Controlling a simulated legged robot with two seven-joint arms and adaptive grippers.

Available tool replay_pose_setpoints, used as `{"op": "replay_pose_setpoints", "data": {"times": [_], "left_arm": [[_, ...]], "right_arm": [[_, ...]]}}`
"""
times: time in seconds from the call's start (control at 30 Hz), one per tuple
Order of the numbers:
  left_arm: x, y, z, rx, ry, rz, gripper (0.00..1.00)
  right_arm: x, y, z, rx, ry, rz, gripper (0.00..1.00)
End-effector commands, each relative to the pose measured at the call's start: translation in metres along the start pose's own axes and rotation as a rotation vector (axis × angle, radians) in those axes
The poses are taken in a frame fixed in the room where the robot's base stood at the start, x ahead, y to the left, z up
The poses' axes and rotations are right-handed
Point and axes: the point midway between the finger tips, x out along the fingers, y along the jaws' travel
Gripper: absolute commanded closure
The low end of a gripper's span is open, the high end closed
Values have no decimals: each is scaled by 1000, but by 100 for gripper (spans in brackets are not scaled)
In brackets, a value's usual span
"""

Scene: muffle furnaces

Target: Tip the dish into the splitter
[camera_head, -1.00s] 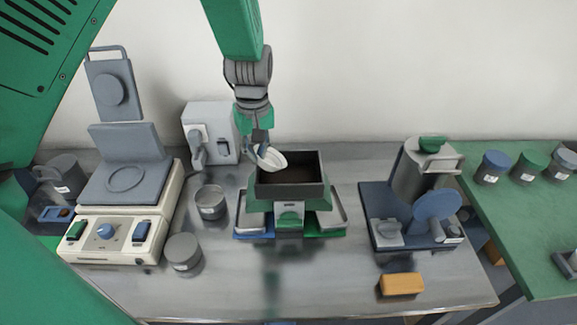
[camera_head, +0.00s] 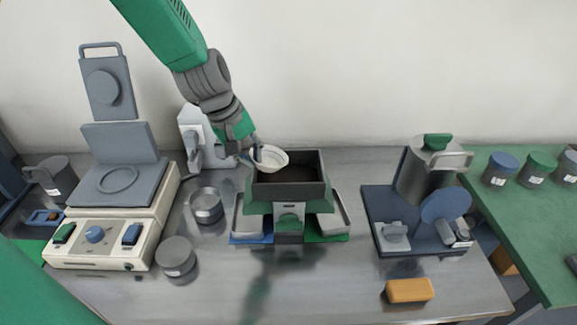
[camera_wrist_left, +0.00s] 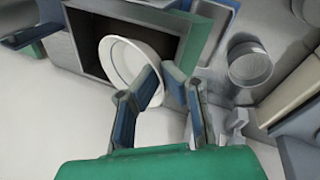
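The white dish (camera_head: 270,157) is at the back left corner of the splitter's open hopper (camera_head: 290,190), partly over it. My left gripper (camera_head: 252,154) comes from the back left and is shut on the dish's rim. In the left wrist view the dish (camera_wrist_left: 112,58) shows its round rim and pale inside against the dark hopper, with the fingertips (camera_wrist_left: 160,75) at its edge. The dish looks slightly tilted; I cannot see powder in it. The splitter has a grey tray on each side. My right gripper is not in view.
A balance-like device (camera_head: 105,205) stands left, with an open grey tin (camera_head: 206,205) and a closed tin (camera_head: 176,257) beside it. A grey machine (camera_head: 420,205) stands right, with an orange block (camera_head: 409,290) in front. The front middle of the bench is clear.

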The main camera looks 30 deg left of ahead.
Motion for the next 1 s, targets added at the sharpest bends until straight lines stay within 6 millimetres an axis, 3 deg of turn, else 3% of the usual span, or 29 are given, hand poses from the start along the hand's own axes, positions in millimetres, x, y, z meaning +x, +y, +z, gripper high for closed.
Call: {"op": "replay_pose_setpoints", "data": {"times": [0.5,1.0], "left_arm": [[18,-10,-2,-5,-5,234,100],[14,-8,-1,-2,-1,263,100]], "right_arm": [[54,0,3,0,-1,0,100],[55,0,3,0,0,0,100]]}}
